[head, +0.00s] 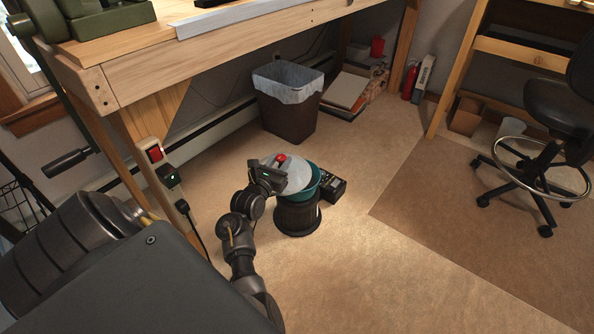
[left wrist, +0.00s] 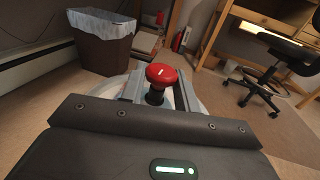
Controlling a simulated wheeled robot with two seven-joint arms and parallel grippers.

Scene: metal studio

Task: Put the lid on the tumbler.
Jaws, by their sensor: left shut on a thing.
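The lid (head: 296,178) is a pale, translucent disc with a red knob (head: 281,158). My left gripper (head: 277,170) is shut on the lid at its knob. In the left wrist view the red knob (left wrist: 161,74) stands up between the two fingers, with the pale disc partly showing on both sides. The tumbler (head: 297,216) is a dark, ribbed round body with a teal bowl at its top, standing on the floor. The lid is over the bowl, shifted toward the left, and the teal rim shows at the right. I cannot tell whether they touch. My right gripper is not in view.
A black device (head: 333,188) sits on the floor just right of the tumbler. A lined waste bin (head: 288,112) stands behind, under the workbench (head: 200,65). A wheeled stool (head: 545,165) is at the right. The floor in front and to the right is clear.

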